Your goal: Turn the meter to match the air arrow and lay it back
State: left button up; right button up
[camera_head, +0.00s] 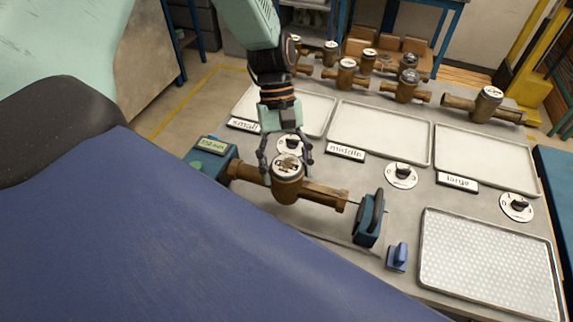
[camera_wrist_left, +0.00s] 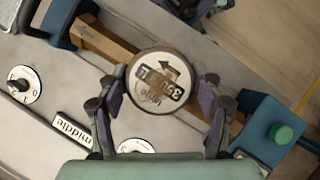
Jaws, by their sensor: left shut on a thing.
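The brass meter (camera_head: 287,182) has a round white dial and lies in line between the teal display block (camera_head: 212,160) and the teal end clamp (camera_head: 369,217) of the bench. My left gripper (camera_head: 286,160) comes from above and is shut on the meter's round body, a finger on each side. In the left wrist view the dial (camera_wrist_left: 160,82) carries dark printing and a small arrow; its direction is hard to read. Whether the meter is lifted is unclear. My right gripper is not in view.
White trays marked small, middle (camera_head: 380,130) and large (camera_head: 487,158) lie behind, with round switch dials in front. Several brass meters (camera_head: 405,87) stand at the back. A blue handle (camera_head: 398,256) and a perforated tray (camera_head: 488,262) are at the right.

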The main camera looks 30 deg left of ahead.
pick_arm(q)
jog(key=shift+w+f, duration=0.35)
jog(key=shift+s+f, duration=0.2)
jog(key=shift+s, duration=0.1)
jog(key=shift+w+f, duration=0.15)
jog(key=shift+w, duration=0.1)
jog(key=shift+s, duration=0.25)
jog(key=shift+f, duration=0.2)
jog(key=shift+w+f+b, duration=0.15)
jog(key=shift+f+b, duration=0.05)
jog(key=shift+b, duration=0.15)
jog(key=shift+f, duration=0.1)
jog(key=shift+s+d+f, duration=0.1)
jog(key=shift+s+f, duration=0.15)
